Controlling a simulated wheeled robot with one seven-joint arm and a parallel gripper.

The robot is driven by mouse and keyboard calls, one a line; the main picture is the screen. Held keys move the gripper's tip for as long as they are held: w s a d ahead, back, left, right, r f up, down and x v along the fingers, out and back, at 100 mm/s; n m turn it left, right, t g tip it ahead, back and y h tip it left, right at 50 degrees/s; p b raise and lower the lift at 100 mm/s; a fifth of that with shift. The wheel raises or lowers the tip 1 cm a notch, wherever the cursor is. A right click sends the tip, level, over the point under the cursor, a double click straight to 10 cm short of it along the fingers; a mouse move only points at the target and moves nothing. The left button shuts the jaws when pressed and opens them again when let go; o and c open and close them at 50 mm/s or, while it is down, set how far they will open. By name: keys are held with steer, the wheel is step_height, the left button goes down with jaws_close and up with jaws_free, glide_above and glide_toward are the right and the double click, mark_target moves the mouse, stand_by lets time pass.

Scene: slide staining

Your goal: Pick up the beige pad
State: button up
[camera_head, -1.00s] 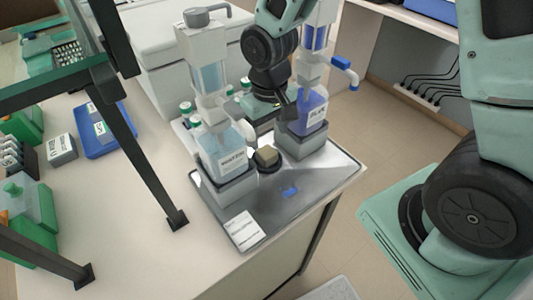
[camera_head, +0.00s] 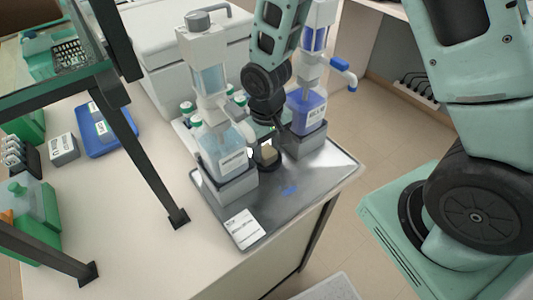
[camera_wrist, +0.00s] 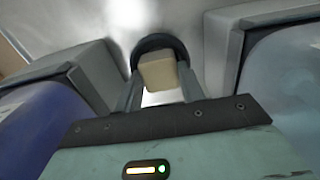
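The beige pad (camera_head: 267,153) sits on a small round black holder (camera_head: 273,164) between the two dispenser bottles on the metal tray (camera_head: 290,208). In the wrist view the pad (camera_wrist: 158,72) is a pale block with the dark holder rim (camera_wrist: 160,41) behind it. My gripper (camera_wrist: 159,74) is open, with one finger at the left and one at the right of the pad. A gap to the right finger shows; whether the left finger touches it I cannot tell. In the head view my gripper (camera_head: 268,138) hangs just above and behind the pad, partly hidden by my wrist.
A water bottle (camera_head: 222,155) on a grey base stands close on the left, and a blue-liquid bottle (camera_head: 305,112) close on the right. A white label card (camera_head: 244,228) lies at the tray's front. A black-legged frame (camera_head: 145,160) stands left.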

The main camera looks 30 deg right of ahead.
steer(key=c, duration=0.3)
steer(key=shift+r, duration=0.15)
